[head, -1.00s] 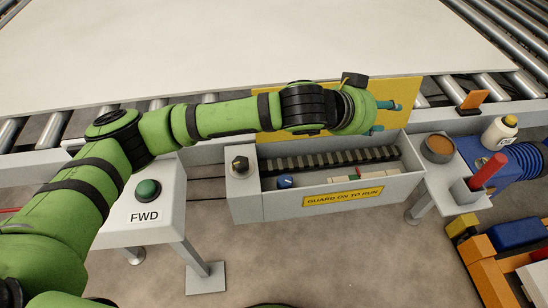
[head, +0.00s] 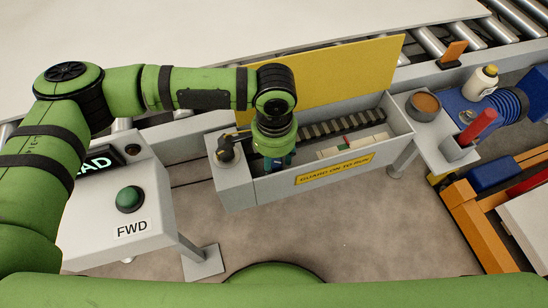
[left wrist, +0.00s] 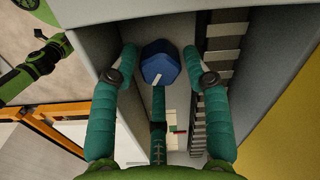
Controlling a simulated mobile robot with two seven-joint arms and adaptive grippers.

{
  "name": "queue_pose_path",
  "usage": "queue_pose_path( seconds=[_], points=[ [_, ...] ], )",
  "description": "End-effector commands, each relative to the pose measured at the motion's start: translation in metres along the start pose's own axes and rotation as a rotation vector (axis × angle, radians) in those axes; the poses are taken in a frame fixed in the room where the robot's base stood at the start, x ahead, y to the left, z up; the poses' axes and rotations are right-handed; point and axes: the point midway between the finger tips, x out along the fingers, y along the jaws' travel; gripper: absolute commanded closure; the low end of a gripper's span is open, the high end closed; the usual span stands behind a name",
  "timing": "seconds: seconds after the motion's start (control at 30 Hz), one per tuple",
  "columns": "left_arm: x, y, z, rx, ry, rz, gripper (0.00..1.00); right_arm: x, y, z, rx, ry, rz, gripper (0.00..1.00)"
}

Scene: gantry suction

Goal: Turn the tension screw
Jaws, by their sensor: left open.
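The tension screw appears to be the blue faceted knob (left wrist: 160,62) with a white mark, seen inside the grey trough in the left wrist view. My left gripper (left wrist: 159,72) is open, with teal fingers on either side of the knob and a third finger below it in the picture. I cannot tell whether any finger touches it. In the head view my left gripper (head: 277,164) points down into the left end of the trough (head: 235,190) and hides the knob.
A raised yellow guard panel (head: 335,80) stands behind the trough. A dark knob (head: 226,150) sits on the trough's left block. A green FWD button (head: 130,199) is further left. A toothed belt (head: 345,122) runs along the trough. A cup (head: 423,104) and red handle (head: 478,125) stand right.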

Motion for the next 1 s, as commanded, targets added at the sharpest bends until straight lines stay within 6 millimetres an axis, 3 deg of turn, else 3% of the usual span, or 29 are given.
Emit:
queue_pose_path(
  seconds=[0.37, 0.47, 0.5, 0.77, 1.0],
  points=[
    [0.008, 0.0, 0.0, 0.001, 0.001, 0.0, 0.52, 0.0, 0.0, 0.0, 0.0, 0.001, 0.0, 1.0],
    [0.008, 0.0, 0.0, 0.001, 0.001, 0.0, 0.92, 0.0, 0.0, 0.0, 0.0, 0.001, 0.0, 1.0],
    [0.008, 0.0, 0.0, 0.001, 0.001, 0.0, 0.94, 0.0, 0.0, 0.0, 0.0, 0.001, 0.0, 1.0],
    [0.007, 0.0, 0.0, 0.013, 0.001, 0.0, 0.94, -0.002, 0.0, -0.001, 0.0, 0.001, 0.0, 1.0],
    [0.004, 0.001, 0.0, 0.105, 0.0, 0.001, 0.94, -0.018, 0.0, -0.002, 0.0, 0.001, 0.0, 1.0]
  ],
)
